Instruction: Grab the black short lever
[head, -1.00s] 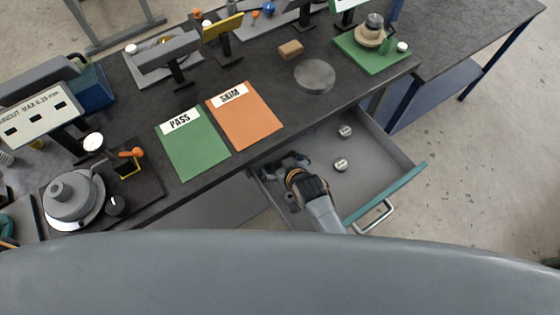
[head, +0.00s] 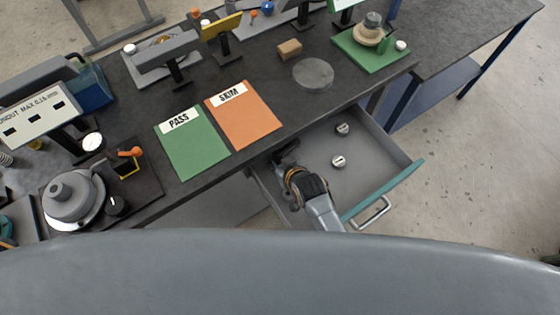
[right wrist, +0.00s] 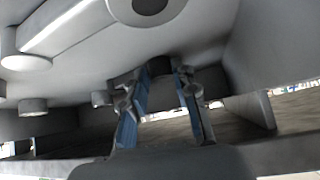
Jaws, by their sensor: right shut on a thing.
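My right gripper (head: 286,155) is down inside the open drawer, at its left end near the table edge. In the right wrist view its two blue-padded fingers (right wrist: 162,92) are closed in on a small dark piece (right wrist: 160,67) between their tips. It appears to be the black short lever, but little of its shape shows. In the head view the gripper and arm hide it. My left gripper is not in view.
The grey drawer (head: 375,165) has a teal front (head: 385,192) and holds two small silver round pieces (head: 343,128) (head: 338,161) right of my gripper. The tabletop above carries a green PASS mat (head: 192,150) and an orange SKIM mat (head: 245,120). The drawer's right part is mostly clear.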

